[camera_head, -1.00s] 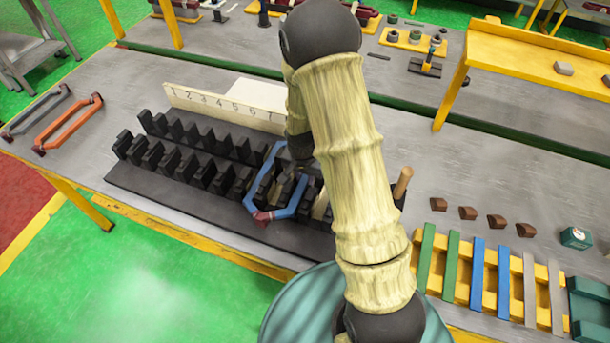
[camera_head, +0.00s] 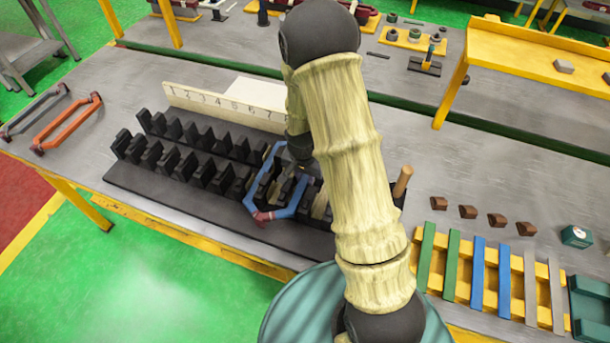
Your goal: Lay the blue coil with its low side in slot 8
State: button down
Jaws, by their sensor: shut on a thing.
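The blue coil (camera_head: 252,196) is a six-sided loop with dark red ends. It lies over the right part of the black slotted stator block (camera_head: 150,192), its near end reaching past the front row of teeth. My gripper (camera_head: 299,152) is at the coil's far right side, shut on it, and partly hidden by my arm. The number board (camera_head: 215,105) behind the block shows 1 to 7; the rest of it, and slot 8, are hidden behind my arm. I cannot tell which slots the coil's sides are in.
An orange coil (camera_head: 66,122) and a grey coil (camera_head: 35,110) lie at the table's left. A yellow rack (camera_head: 462,290) with green, blue and grey strips stands at the right. Small brown blocks (camera_head: 497,221) lie behind it. A wooden peg (camera_head: 402,181) stands beside my arm.

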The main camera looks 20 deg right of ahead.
jog(key=c, duration=1.1)
grip_release()
jog(key=shift+c, duration=0.2)
jog(key=shift+r+p, duration=0.6)
jog(key=shift+r, duration=0.2)
jog(key=shift+w+r+p, duration=0.1)
jog(key=shift+r+p, duration=2.3)
jog(key=shift+r, duration=0.8)
jog(key=shift+r+p, duration=0.35)
jog(key=shift+r, duration=0.2)
